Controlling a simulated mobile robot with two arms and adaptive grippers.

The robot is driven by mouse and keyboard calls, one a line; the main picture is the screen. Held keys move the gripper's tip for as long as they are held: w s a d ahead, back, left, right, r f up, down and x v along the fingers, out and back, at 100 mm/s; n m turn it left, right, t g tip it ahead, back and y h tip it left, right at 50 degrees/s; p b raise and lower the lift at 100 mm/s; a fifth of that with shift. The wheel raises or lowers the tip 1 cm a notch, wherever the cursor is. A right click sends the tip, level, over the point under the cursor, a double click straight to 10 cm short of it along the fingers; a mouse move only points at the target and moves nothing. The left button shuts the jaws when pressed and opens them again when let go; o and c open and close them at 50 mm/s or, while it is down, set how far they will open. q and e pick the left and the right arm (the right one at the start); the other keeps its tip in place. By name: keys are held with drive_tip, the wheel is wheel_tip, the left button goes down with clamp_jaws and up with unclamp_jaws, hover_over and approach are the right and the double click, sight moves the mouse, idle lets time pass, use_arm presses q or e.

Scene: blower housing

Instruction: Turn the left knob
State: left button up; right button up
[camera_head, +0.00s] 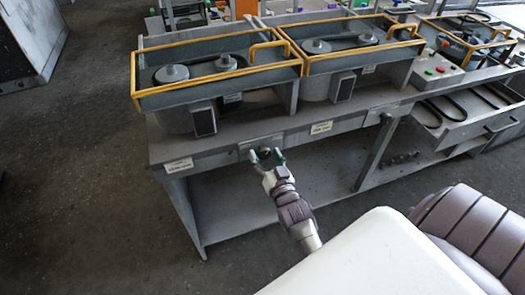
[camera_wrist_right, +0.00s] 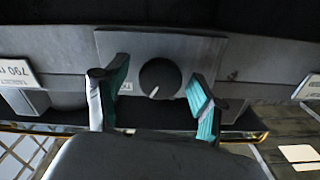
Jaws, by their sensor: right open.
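A round black knob with a white pointer mark (camera_wrist_right: 160,78) sits on a grey plate (camera_wrist_right: 215,50) in the right wrist view. In the head view this plate is on the front edge of the bench, below the left housing, and the knob is mostly hidden by my gripper. My right gripper (camera_head: 266,156) is open at the knob, with its greenish fingers on either side of it. In the right wrist view a gap shows between the knob and each finger. The pointer slants down and to the left there. My left gripper is not in view.
The grey bench (camera_head: 225,158) carries two blower housings with yellow rails (camera_head: 218,77). White labels (camera_head: 179,165) are on its front edge. A slanted grey bar (camera_head: 376,150) stands right of my gripper. A control box with coloured buttons (camera_head: 436,70) is farther right. The floor at left is clear.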

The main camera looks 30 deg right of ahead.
drive_tip(key=shift+s+r, duration=0.1)
drive_tip(key=shift+s, duration=0.2)
drive_tip(key=shift+c, duration=0.6)
drive_tip(key=c, duration=0.3)
drive_tip(key=shift+c, duration=1.2)
drive_tip(key=shift+w, duration=0.1)
drive_tip(key=c, duration=0.5)
drive_tip(key=shift+r+n+p, duration=0.1)
drive_tip(key=shift+n+p, duration=0.3)
drive_tip(key=shift+n, duration=0.1)
drive_tip(key=shift+n+p, duration=0.3)
drive_tip(key=shift+n, duration=0.5)
drive_tip(key=n, duration=0.2)
drive_tip(key=shift+n, duration=0.4)
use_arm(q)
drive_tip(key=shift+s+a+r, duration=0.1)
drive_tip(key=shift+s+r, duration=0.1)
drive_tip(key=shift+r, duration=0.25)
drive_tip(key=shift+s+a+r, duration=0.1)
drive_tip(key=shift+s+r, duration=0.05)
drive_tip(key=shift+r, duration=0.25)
